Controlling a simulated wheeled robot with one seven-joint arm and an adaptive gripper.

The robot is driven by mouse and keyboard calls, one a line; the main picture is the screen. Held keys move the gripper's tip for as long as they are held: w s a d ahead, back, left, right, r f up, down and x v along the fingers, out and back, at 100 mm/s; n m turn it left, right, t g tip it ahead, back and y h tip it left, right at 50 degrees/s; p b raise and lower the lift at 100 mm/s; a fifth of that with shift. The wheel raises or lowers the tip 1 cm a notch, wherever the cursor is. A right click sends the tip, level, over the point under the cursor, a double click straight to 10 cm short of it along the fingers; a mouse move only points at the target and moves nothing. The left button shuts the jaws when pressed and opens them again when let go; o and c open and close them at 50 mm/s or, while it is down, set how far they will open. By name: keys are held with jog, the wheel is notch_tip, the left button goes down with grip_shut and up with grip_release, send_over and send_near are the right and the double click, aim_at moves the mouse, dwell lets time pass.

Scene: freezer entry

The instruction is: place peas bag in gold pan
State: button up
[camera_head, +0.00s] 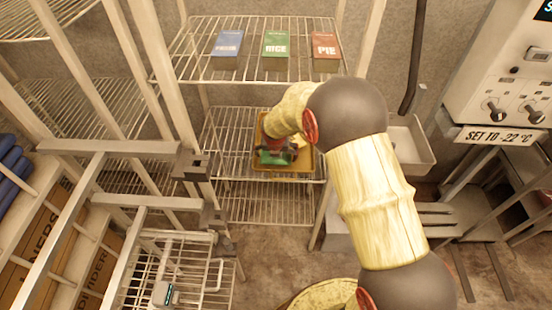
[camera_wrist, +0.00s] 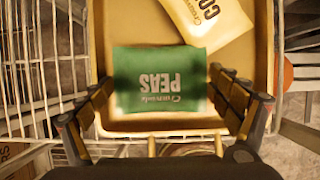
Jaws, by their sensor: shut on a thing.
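The green peas bag (camera_wrist: 160,82) is between the two fingers of my gripper (camera_wrist: 162,98), which is shut on it. In the wrist view the bag shows over the gold pan (camera_wrist: 106,30), inside its outline. I cannot tell if the bag touches the pan floor. A cream bag (camera_wrist: 208,18) marked "CO" lies in the pan beyond the peas bag. In the head view the gold pan (camera_head: 258,132) sits on a wire rack shelf, partly hidden by my arm. The green bag (camera_head: 273,157) shows at its lower part, under my gripper (camera_head: 276,150).
A grey bin (camera_head: 410,145) stands right of the rack. A wire cart (camera_head: 165,270) is at the lower left. A control box (camera_head: 505,70) is at the right.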

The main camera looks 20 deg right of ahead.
jog(key=o, duration=1.2)
jog(key=p+v, duration=0.4)
jog(key=v, duration=0.8)
jog(key=shift+p, duration=0.4)
